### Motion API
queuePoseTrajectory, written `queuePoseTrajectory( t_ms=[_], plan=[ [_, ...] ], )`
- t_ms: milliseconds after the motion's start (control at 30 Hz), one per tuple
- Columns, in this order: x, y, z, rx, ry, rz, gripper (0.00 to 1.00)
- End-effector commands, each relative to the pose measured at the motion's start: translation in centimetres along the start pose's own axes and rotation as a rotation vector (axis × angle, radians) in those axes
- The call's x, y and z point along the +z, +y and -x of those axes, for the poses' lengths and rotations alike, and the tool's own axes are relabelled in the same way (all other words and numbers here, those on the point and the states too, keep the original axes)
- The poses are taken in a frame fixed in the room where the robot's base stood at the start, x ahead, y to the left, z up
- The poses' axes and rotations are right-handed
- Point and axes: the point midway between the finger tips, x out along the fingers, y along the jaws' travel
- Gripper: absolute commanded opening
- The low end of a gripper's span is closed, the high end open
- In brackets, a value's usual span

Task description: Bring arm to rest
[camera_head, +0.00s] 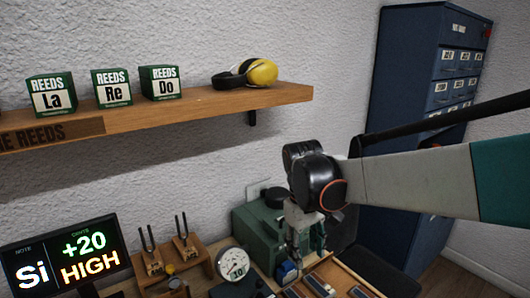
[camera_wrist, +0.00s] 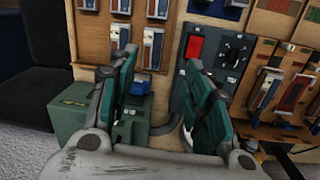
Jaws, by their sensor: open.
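My arm (camera_head: 415,180) reaches in from the right of the head view. Its wrist bends down, and my gripper (camera_head: 292,250) hangs over the bench in front of a green box-like machine (camera_head: 252,230). In the wrist view my gripper (camera_wrist: 165,72) shows two green-padded fingers spread apart with nothing between them. Beyond the fingers are a wooden panel with several reed-like pieces (camera_wrist: 152,45) and a dark panel with a red switch (camera_wrist: 195,47). A green box (camera_wrist: 75,115) lies beside the left finger. The fingertips are small and partly hidden in the head view.
A wooden shelf (camera_head: 210,108) holds several green reed boxes (camera_head: 112,88) and yellow earmuffs (camera_head: 262,72). A display (camera_head: 66,258) reads Si, +20, HIGH. Tuning forks (camera_head: 185,235), a round dial (camera_head: 232,263) and a wooden tray (camera_head: 345,275) crowd the bench. A blue cabinet (camera_head: 405,70) stands behind my arm.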

Motion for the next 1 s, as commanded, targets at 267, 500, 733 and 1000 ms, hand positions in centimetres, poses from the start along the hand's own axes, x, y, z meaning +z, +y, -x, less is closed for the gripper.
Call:
queuePoseTrajectory(
  t_ms=[267,500,733,1000],
  plan=[
    [6.0,3.8,3.9,0.063,0.224,-0.149,0.45],
    [11.4,2.6,3.8,0.073,0.366,-0.274,0.45],
    [16.0,1.3,2.5,0.077,0.504,-0.395,0.45],
    [19.2,0.1,0.4,0.076,0.626,-0.5,0.45]
  ],
)
